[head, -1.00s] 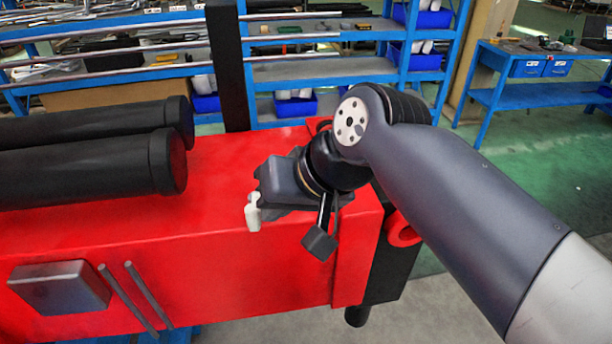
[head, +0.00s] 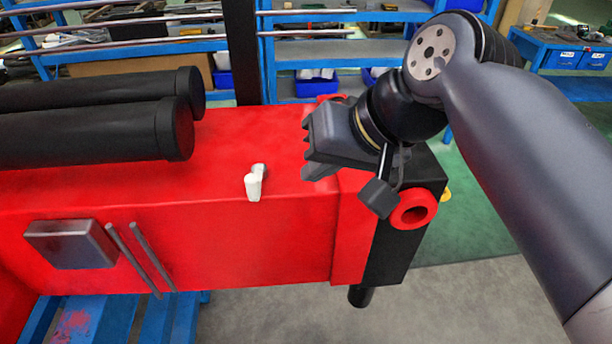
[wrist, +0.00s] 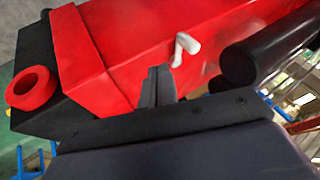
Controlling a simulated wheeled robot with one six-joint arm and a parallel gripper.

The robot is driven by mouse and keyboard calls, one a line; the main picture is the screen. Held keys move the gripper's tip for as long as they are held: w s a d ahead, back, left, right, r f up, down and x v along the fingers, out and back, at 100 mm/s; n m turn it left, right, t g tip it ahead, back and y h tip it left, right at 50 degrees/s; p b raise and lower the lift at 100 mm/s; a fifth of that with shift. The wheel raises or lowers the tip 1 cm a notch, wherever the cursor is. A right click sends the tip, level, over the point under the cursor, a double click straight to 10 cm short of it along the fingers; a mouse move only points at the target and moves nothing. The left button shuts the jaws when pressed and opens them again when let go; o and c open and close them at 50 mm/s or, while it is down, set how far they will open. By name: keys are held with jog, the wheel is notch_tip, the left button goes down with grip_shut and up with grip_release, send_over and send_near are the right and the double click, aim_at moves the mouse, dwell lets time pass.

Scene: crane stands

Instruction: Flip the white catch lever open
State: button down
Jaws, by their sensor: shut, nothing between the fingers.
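The white catch lever (head: 254,184) sits at the upper front edge of the red crane beam (head: 240,238). Its thicker end hangs a little over the front face, and a short white part lies behind it on the top. In the wrist view the lever (wrist: 185,47) shows beyond the fingertips, bent in shape. My gripper (head: 306,150) is to the right of the lever, above the top of the beam, and apart from it. In the wrist view its fingers (wrist: 159,72) are together with nothing between them.
Two black cylinders (head: 95,135) lie on the beam's top at the left. A grey box (head: 72,244) and two thin rods (head: 140,258) are on the front face. A red ring (head: 414,209) is at the right end. The beam top around the lever is clear.

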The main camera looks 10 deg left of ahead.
jog(key=v, duration=0.5)
jog(key=shift+s+d, duration=0.1)
jog(key=shift+s, duration=0.05)
